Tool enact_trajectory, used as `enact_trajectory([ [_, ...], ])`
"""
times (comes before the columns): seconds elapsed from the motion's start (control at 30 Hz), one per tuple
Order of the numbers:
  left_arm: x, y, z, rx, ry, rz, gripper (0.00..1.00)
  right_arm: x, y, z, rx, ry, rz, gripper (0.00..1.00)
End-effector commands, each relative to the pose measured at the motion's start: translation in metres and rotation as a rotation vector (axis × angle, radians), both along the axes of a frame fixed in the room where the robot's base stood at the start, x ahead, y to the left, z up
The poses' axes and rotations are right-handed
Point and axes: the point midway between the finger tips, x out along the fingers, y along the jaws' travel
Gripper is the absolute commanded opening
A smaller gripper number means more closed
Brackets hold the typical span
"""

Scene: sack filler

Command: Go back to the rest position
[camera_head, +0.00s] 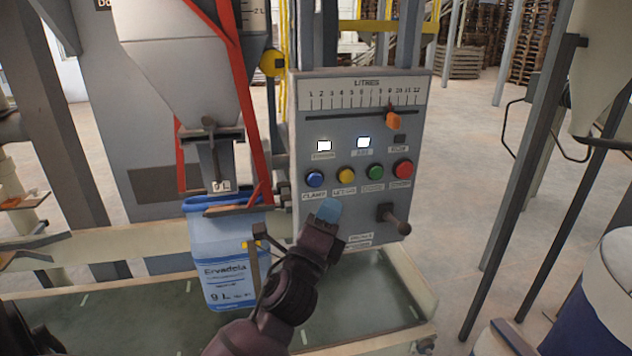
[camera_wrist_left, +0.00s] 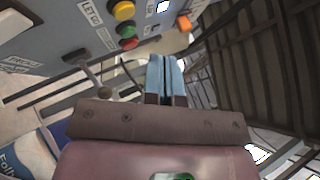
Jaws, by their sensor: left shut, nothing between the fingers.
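My left gripper (camera_head: 328,210) is in front of the lower left part of the grey control panel (camera_head: 350,205), below the row of buttons. Its blue fingers are shut with nothing between them. In the left wrist view the gripper (camera_wrist_left: 166,75) points toward the panel's side, with the buttons at upper left. A blue and white sack (camera_head: 228,268) marked 9 L hangs upright under the filler spout (camera_head: 218,165), left of my gripper. My right gripper is not in view.
The panel has blue, yellow, green and red buttons (camera_head: 403,169), two lit lamps, a dark lamp, an orange slider (camera_head: 393,121) near 9 to 10, and a lever (camera_head: 397,219). A blue and white container (camera_head: 610,290) stands at right. Floor between is clear.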

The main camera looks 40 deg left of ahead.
Motion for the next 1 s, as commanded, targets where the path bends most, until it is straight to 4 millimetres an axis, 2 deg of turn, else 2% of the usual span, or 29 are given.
enact_trajectory([
  [0.43,0.000,0.000,0.000,-0.033,-0.005,-0.015,0.00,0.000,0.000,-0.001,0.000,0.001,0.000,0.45],
  [0.57,0.002,0.001,-0.005,-0.223,-0.013,-0.095,0.00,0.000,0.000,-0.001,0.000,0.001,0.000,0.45],
  [0.67,0.010,-0.002,-0.022,-0.495,0.004,-0.210,0.00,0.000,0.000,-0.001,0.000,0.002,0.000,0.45],
  [0.77,0.013,-0.008,-0.062,-0.813,0.067,-0.310,0.00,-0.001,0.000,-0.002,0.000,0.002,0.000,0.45],
  [0.83,0.007,-0.011,-0.104,-1.053,0.135,-0.348,0.00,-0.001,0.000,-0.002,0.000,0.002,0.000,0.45],
  [1.0,-0.028,-0.018,-0.204,-1.531,0.285,-0.320,0.00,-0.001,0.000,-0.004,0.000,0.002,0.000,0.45],
])
